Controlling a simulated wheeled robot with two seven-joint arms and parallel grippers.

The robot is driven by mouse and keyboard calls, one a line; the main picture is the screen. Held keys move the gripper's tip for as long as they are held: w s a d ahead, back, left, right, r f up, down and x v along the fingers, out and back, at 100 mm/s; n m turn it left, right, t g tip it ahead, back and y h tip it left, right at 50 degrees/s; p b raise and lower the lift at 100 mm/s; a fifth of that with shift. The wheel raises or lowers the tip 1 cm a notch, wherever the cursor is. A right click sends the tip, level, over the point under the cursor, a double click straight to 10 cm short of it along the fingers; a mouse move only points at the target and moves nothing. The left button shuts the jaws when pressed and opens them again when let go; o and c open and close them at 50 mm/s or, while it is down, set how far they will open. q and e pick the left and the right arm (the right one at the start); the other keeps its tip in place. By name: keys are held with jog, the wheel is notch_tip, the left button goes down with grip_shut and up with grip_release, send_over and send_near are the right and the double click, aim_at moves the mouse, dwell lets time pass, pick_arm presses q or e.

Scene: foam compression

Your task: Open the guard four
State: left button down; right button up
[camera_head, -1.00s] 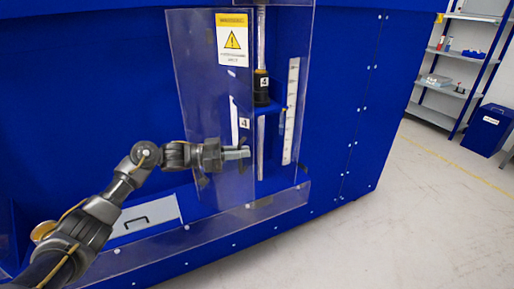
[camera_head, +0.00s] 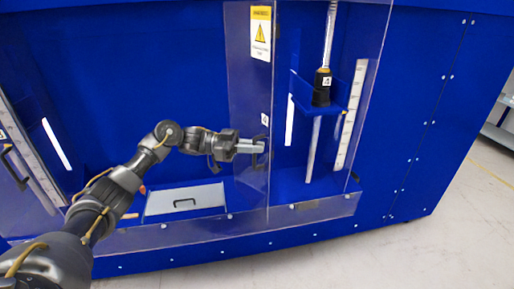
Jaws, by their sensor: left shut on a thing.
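The clear guard door (camera_head: 248,95) of station four carries a yellow warning label (camera_head: 261,33) near its top and a dark handle (camera_head: 265,146). My left gripper (camera_head: 258,147) is shut on that handle. The door stands swung away from the station, its panel seen at an angle left of the opening. Behind the clear panels is the station's press, with a black plunger (camera_head: 322,86) marked 4 on a blue plate and a white scale (camera_head: 350,115) beside it. My right gripper is not in view.
A clear low front panel (camera_head: 180,235) runs along the machine's lower edge. A grey drawer-like plate (camera_head: 185,200) with a black handle lies left of the door. Another guard with a handle (camera_head: 14,167) is at the far left. Open floor (camera_head: 470,225) lies to the right.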

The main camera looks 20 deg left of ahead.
pick_arm(q)
jog(key=c, duration=1.9)
grip_release()
jog(key=shift+a+f, duration=0.1)
jog(key=shift+a, duration=0.15)
jog(key=b+v, duration=0.4)
jog(key=v, duration=0.6)
jog(key=shift+a+b, duration=0.2)
jog(key=shift+b, duration=0.2)
